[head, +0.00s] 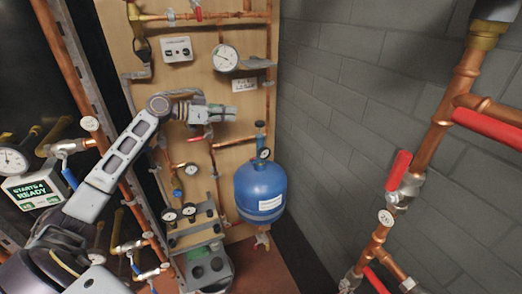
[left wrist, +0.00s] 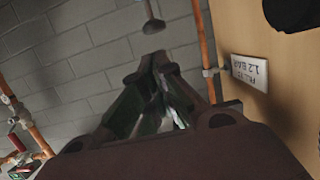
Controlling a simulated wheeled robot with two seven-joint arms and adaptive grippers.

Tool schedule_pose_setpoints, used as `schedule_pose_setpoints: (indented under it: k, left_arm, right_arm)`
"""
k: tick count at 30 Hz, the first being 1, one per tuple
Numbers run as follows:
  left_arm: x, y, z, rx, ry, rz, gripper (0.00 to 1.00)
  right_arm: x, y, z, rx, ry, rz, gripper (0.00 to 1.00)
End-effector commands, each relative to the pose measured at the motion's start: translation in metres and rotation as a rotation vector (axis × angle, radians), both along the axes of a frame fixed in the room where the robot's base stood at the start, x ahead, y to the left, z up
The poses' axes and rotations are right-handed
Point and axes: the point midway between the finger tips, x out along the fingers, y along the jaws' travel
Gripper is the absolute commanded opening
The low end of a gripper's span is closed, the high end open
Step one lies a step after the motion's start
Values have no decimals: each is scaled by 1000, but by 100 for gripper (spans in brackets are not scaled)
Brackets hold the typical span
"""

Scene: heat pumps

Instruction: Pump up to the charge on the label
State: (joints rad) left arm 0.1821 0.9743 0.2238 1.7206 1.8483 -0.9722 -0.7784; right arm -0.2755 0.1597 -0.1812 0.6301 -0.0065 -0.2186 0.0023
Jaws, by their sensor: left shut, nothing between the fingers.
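The white label (head: 244,85) is on the wooden board, right of my left gripper. In the left wrist view the label (left wrist: 250,74) appears upside down and seems to read "FILL TO 1.2 BAR". A round white pressure gauge (head: 225,58) is above the gripper; its reading is too small to tell. My left gripper (head: 229,113) is shut and empty, in front of the board below the label. It also shows in the left wrist view (left wrist: 158,62). My right gripper is not visible.
A red-handled valve (head: 200,138) is just below the gripper. Copper pipes with a red lever (head: 398,172) stand at the right by the grey block wall (head: 340,90). A grey unit with small gauges (head: 195,235) stands low on the board. Pipes and valves crowd the left.

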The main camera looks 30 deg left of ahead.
Motion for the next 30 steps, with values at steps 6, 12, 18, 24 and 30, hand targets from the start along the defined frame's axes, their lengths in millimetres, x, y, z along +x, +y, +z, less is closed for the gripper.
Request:
schedule_pose_setpoints:
  k: [6, 12, 18, 24, 30]
  left_arm:
    - [0, 0, 0, 0, 0, 0, 0]
    - [0, 0, 0, 0, 0, 0, 0]
    - [0, 0, -1, 0, 3, 0, 0]
    - [-2, 0, -9, -3, 24, -1, 0]
    - [-6, -2, -25, -18, 61, 0, 0]
  right_arm:
    - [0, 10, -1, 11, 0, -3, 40]
    - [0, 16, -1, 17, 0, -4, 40]
    - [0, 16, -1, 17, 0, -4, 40]
    - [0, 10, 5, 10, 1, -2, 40]
    - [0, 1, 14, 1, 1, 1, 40]
